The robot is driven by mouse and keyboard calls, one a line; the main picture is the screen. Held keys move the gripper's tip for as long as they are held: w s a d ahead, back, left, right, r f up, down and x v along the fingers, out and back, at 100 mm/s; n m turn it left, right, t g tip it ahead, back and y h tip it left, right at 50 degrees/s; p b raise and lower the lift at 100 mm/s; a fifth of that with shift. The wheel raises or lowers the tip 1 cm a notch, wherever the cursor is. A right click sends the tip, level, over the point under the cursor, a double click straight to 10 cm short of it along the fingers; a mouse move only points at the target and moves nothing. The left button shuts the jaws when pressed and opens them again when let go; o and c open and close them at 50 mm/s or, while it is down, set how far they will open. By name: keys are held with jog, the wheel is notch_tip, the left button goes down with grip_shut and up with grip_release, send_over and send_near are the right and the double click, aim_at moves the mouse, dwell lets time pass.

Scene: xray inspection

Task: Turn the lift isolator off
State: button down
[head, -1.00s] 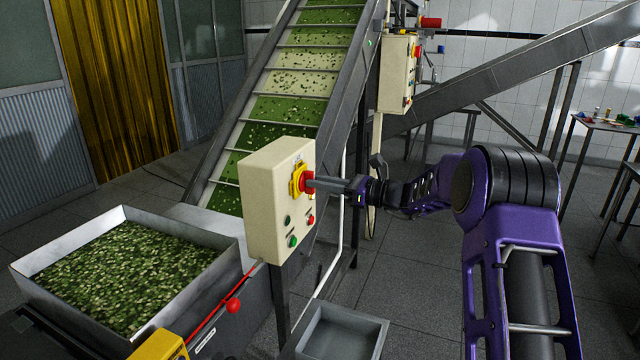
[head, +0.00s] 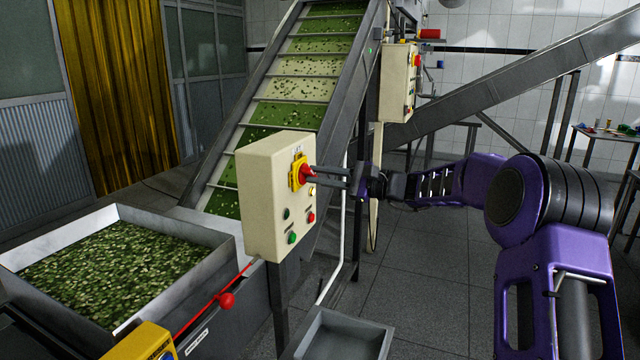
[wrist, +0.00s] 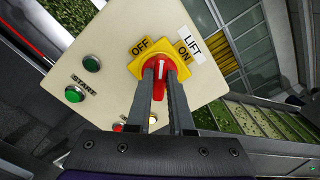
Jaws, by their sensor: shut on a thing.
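The lift isolator is a red rotary knob (head: 305,173) on a yellow plate (head: 295,183), on the front of a cream control box (head: 262,205). The wrist view shows the knob (wrist: 160,68) close up, with OFF and ON marks on the plate (wrist: 185,70) and a LIFT label (wrist: 191,45) beside it. The knob's white mark appears to lie between the OFF and ON marks; its exact setting is hard to tell. My gripper (head: 318,176) is shut on the knob, one finger on each side, as the wrist view also shows (wrist: 160,80).
Green and red buttons sit below the isolator on the same box. An inclined conveyor (head: 365,70) rises behind it, and a hopper (head: 215,270) of green pieces stands left. A second control box (head: 395,85) is behind. A grey bin (head: 345,340) stands below.

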jog(key=shift+f+n, duration=0.2)
jog(key=shift+n, duration=4)
jog(key=c, duration=0.8)
grip_release()
jog(key=shift+s+d, duration=0.1)
jog(key=v, duration=1.7)
jog(key=shift+p, duration=0.3)
